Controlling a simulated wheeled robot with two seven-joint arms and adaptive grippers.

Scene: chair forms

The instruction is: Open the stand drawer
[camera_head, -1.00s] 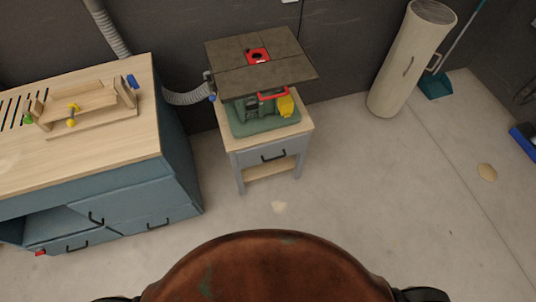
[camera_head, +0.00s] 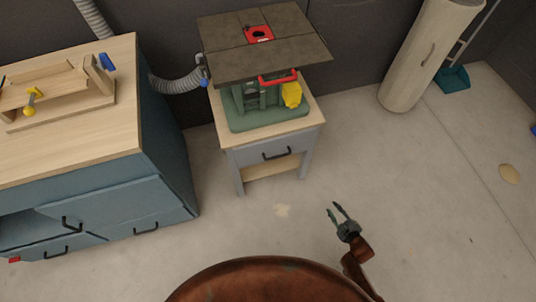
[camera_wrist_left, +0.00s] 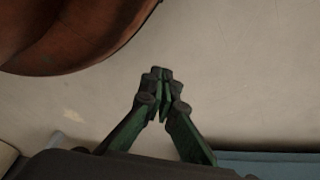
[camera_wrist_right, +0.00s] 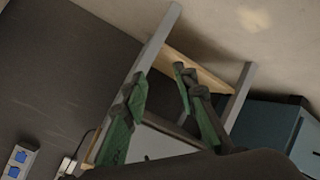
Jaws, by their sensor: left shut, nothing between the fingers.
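The stand (camera_head: 241,178) is a small grey table with a wooden top and a lower wooden shelf. Its grey drawer (camera_head: 246,155) is closed, with a black bar handle (camera_head: 277,154) on the front. My right gripper (camera_head: 336,211) is open and empty, in front and to the right of the stand, apart from the handle. In the right wrist view its spread fingers (camera_wrist_right: 155,80) overlap the stand's legs and grey front, partly hiding them. My left gripper (camera_wrist_left: 160,75) is shut and empty over bare floor in the left wrist view; the head view does not show it.
A green machine (camera_head: 262,117) with a dark tabletop sits on the stand. A blue workbench (camera_head: 100,205) with a wooden top stands to the left. A beige cylinder (camera_head: 415,70) leans at the back right.

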